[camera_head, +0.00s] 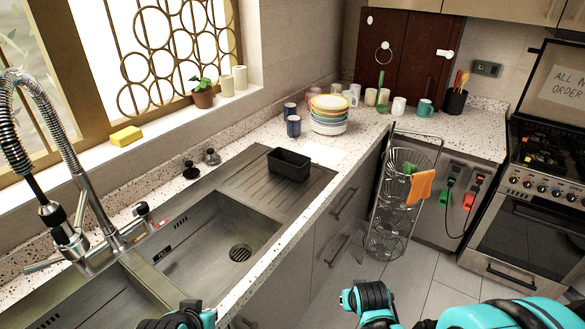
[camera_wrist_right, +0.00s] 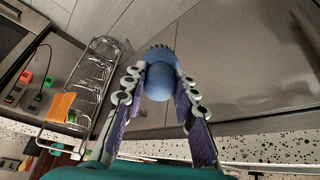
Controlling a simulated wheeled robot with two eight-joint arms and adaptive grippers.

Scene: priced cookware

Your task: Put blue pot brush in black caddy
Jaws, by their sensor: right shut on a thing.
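The black caddy (camera_head: 289,163) is a small open rectangular box on the ribbed drainboard beside the sink basin. It looks empty from here. The blue pot brush (camera_wrist_right: 158,81) has a rounded blue head with dark bristles at its far end. My right gripper (camera_wrist_right: 161,88) is shut on the brush, with a finger on each side of it, in the right wrist view. The brush is not visible in the head view. Only a teal and black part of my left arm shows at the bottom edge; its gripper is not in view.
A tall tap (camera_head: 85,195) rises left of the sink basin (camera_head: 215,250). A wire rack (camera_head: 390,205) with an orange cloth (camera_head: 421,189) stands on the floor right of the counter.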

